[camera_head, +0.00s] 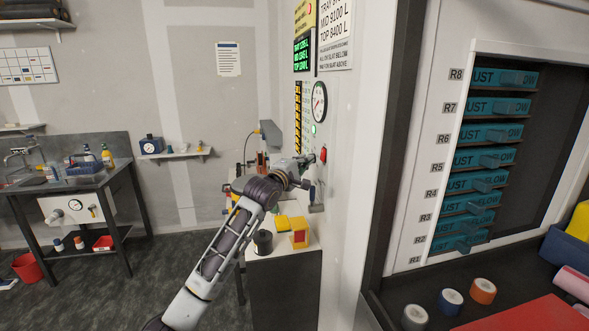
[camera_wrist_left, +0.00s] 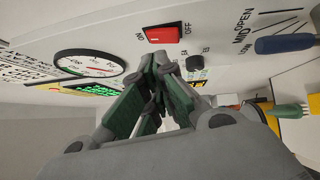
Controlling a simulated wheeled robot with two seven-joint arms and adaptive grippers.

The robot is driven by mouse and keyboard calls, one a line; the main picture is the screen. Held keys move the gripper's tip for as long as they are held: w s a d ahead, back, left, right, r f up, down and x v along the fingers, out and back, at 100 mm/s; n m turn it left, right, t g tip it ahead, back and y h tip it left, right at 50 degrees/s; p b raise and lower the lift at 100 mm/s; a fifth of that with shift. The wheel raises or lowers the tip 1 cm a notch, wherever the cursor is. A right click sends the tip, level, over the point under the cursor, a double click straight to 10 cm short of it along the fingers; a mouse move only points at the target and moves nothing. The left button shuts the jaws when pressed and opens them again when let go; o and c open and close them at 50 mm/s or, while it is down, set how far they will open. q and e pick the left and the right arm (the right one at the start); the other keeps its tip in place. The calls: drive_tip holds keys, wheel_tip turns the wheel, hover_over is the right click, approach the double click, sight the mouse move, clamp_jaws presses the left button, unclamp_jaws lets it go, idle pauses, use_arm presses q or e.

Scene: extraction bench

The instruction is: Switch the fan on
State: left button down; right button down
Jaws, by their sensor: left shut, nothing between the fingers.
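The red rocker switch (camera_head: 323,154) is on the white wall panel in the head view. In the left wrist view the red switch (camera_wrist_left: 165,33) sits between the printed words ON, on its left, and OFF, on its right. My left gripper (camera_head: 307,160) is shut and empty, beside the panel close to the switch. In the wrist view its fingertips (camera_wrist_left: 168,72) lie just below the switch in the picture; I cannot tell whether they touch the panel. The fan itself is not recognizable. My right gripper is not in view.
A yellow-and-red block (camera_head: 299,236) stands on the bench below my arm.

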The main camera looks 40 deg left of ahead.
use_arm(q)
drive_tip(key=s, duration=0.6)
drive_tip(key=shift+d+f, duration=0.2)
drive_tip(key=shift+f, duration=0.1)
idle(0.5)
